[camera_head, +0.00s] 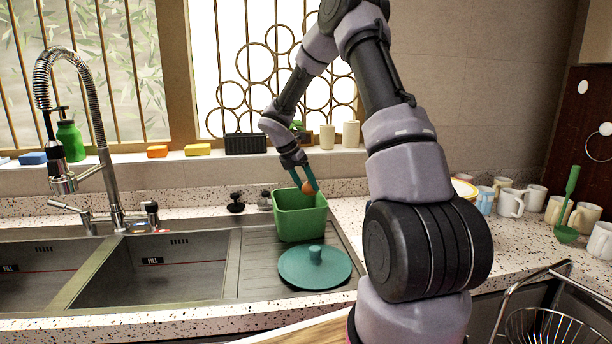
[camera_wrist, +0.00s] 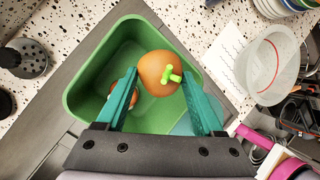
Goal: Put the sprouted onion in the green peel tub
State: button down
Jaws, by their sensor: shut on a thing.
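The sprouted onion (camera_head: 308,188) is orange-brown; its green sprout shows in the wrist view (camera_wrist: 158,72). My gripper (camera_head: 304,182) is shut on the onion, its teal fingers on either side of it. The gripper and onion are above the green peel tub (camera_head: 300,224), near its rim. In the wrist view the open tub (camera_wrist: 78,78) lies below the onion and fingers. A reddish piece (camera_wrist: 88,103) shows inside the tub, partly hidden by my left finger. The onion hides part of the tub floor.
A teal round lid (camera_head: 315,268) lies on the drainboard in front of the tub. The sink basin (camera_head: 150,270) is to the left. Several mugs (camera_head: 510,202) and a green ladle (camera_head: 568,205) stand on the right counter. A black sink stopper (camera_head: 236,203) sits left of the tub.

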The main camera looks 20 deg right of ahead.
notch_tip(320, 180, down, 9)
jog(key=shift+a+r, duration=0.1)
dwell(0.4)
grip_release()
dwell(0.5)
notch_tip(320, 180, up, 8)
dwell(0.5)
